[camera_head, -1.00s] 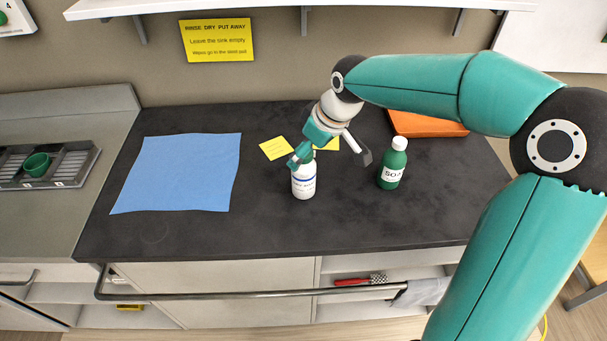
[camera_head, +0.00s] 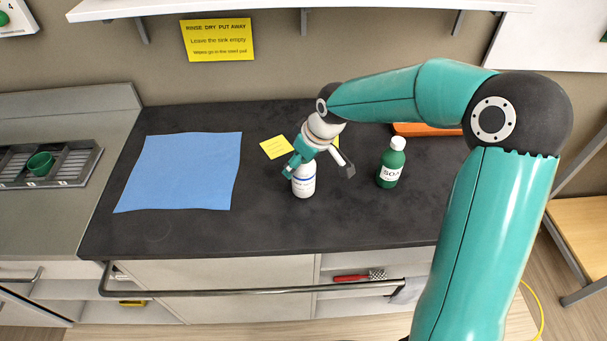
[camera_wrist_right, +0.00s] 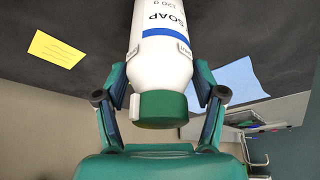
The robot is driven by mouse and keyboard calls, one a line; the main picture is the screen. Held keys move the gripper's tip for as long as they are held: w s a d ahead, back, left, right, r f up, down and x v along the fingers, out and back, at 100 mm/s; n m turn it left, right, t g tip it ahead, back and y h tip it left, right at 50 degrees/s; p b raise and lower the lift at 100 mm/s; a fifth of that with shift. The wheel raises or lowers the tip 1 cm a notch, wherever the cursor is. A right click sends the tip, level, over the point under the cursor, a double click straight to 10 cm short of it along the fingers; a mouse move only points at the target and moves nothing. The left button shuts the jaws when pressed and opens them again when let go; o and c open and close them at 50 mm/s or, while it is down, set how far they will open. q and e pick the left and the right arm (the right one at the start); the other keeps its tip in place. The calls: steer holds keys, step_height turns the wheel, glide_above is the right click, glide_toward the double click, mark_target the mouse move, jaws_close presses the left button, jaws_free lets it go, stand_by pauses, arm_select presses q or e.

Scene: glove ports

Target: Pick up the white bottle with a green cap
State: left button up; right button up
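The white bottle with a green cap (camera_head: 304,184) stands upright on the dark counter in the head view, its top hidden by my right gripper. In the right wrist view the white bottle (camera_wrist_right: 160,58) shows its green cap, a blue band and the words "SOAP 120 g". My right gripper (camera_head: 320,171) is over the bottle with its fingers spread. My left gripper is not in view.
A green bottle with a white cap (camera_head: 391,163) stands to the right of the white bottle. A blue cloth (camera_head: 180,172) lies at left, yellow notes (camera_head: 276,147) behind, and an orange item (camera_head: 428,129) at back right. A rail (camera_head: 250,293) runs along the counter front.

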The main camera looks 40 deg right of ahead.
steer(key=c, duration=0.8)
steer(key=shift+c, duration=0.2)
steer(key=shift+r, duration=0.15)
